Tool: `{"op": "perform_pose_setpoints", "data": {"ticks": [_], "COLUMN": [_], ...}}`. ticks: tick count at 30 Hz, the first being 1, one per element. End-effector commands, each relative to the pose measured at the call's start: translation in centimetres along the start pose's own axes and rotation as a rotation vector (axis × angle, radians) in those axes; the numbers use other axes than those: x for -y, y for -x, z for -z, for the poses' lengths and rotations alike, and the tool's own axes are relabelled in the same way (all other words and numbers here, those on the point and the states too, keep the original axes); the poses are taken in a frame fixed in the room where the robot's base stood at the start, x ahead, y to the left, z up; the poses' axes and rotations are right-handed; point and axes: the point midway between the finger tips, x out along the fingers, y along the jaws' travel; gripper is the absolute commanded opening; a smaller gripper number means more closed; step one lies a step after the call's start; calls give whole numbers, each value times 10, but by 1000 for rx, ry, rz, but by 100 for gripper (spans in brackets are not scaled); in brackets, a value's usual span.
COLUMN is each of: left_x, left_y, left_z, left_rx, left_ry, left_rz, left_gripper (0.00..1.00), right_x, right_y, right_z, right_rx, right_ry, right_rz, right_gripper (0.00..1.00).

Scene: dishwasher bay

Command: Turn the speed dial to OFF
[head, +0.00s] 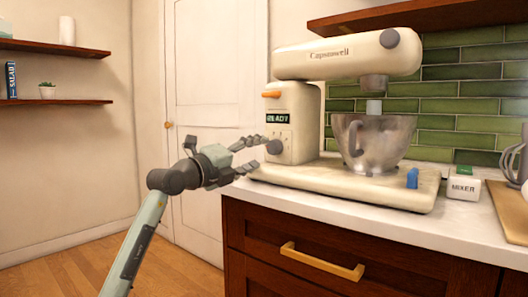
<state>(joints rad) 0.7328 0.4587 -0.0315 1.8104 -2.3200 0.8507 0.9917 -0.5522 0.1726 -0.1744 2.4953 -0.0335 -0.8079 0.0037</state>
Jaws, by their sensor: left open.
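The cream stand mixer (330,62) stands on the counter. The dark round speed dial (274,147) sticks out from the front of its column, below a small display (278,118) that seems to read READY. Small marks surround the dial, but I cannot read them or tell its setting. My left gripper (257,153) is open and empty, just left of the dial, with its fingers pointing at it. One fingertip is above the dial's height and one below. I cannot tell whether they touch it. My right gripper is out of view.
A metal bowl (385,143) sits under the mixer head. A box marked MIXER (463,188) stands right. Drawers (330,240) are below. The floor at left is clear.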

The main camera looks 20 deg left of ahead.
Motion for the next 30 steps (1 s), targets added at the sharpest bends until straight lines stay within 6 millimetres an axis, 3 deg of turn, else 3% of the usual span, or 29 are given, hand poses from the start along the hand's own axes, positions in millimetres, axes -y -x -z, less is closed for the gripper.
{"op": "perform_pose_setpoints", "data": {"ticks": [7, 23, 26, 30], "left_x": [2, 4, 9, 18], "left_y": [20, 21, 22, 37], "left_z": [-1, 3, 20, 44], "left_rx": [1, -7, -37, -36], "left_ry": [-1, 9, 63, 282], "left_rz": [3, 20, 103, 323], "left_gripper": [56, 56, 56, 56], "right_x": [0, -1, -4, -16], "right_y": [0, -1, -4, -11], "right_z": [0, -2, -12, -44], "right_rx": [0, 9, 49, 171], "right_ry": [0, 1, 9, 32], "right_rz": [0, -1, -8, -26], "right_gripper": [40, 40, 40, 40]}}
